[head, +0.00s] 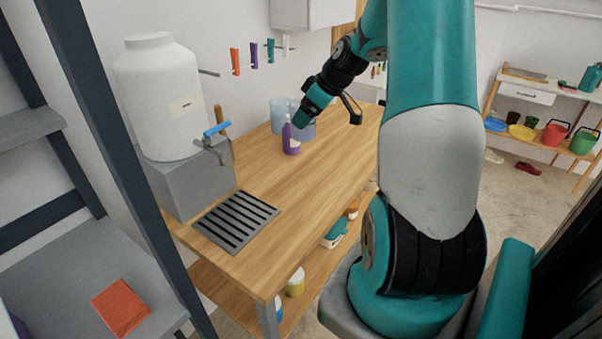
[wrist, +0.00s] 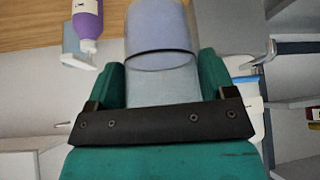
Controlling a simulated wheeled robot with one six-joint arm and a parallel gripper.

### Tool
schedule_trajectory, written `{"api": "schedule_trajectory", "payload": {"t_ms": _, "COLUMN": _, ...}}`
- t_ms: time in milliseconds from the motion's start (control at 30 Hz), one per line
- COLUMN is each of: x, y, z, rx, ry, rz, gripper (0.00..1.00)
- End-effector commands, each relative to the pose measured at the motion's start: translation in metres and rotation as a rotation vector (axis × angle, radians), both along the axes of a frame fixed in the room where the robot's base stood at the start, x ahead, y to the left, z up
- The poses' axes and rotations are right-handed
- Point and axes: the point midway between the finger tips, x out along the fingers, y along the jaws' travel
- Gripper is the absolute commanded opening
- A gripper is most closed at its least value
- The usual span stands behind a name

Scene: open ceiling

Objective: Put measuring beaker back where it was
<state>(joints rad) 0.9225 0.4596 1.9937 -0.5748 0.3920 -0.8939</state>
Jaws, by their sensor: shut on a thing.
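The measuring beaker (wrist: 160,32) is translucent pale blue with a dark line around it, and it sits between the two teal fingers of my gripper (wrist: 160,84) in the wrist view. My gripper is shut on it. In the head view my gripper (head: 303,118) is over the far part of the wooden table, and part of the beaker (head: 308,131) shows just below it. The gripper and a purple bottle partly hide the beaker there. I cannot tell whether its base touches the table.
The purple bottle (head: 291,138) stands close left of the beaker. Another pale blue container (head: 280,113) is behind it. A white tank (head: 160,95) with a tap and a slotted drain grate (head: 236,220) are nearer. The wooden table (head: 285,190) is clear in front.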

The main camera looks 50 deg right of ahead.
Motion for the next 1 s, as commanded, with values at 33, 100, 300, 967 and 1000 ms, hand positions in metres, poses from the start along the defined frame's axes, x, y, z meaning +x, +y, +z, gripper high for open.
{"api": "schedule_trajectory", "payload": {"t_ms": 33, "x": 0.000, "y": 0.002, "z": -0.014, "rx": 0.009, "ry": 0.005, "rz": 0.001, "gripper": 0.44}}
{"api": "schedule_trajectory", "payload": {"t_ms": 100, "x": 0.000, "y": 0.002, "z": -0.033, "rx": 0.008, "ry": 0.005, "rz": 0.001, "gripper": 0.44}}
{"api": "schedule_trajectory", "payload": {"t_ms": 300, "x": -0.001, "y": 0.002, "z": -0.086, "rx": 0.008, "ry": 0.004, "rz": 0.000, "gripper": 0.44}}
{"api": "schedule_trajectory", "payload": {"t_ms": 967, "x": -0.001, "y": -0.001, "z": -0.170, "rx": 0.001, "ry": 0.000, "rz": -0.002, "gripper": 0.44}}
{"api": "schedule_trajectory", "payload": {"t_ms": 1000, "x": -0.001, "y": -0.001, "z": -0.171, "rx": 0.001, "ry": -0.001, "rz": -0.002, "gripper": 0.44}}
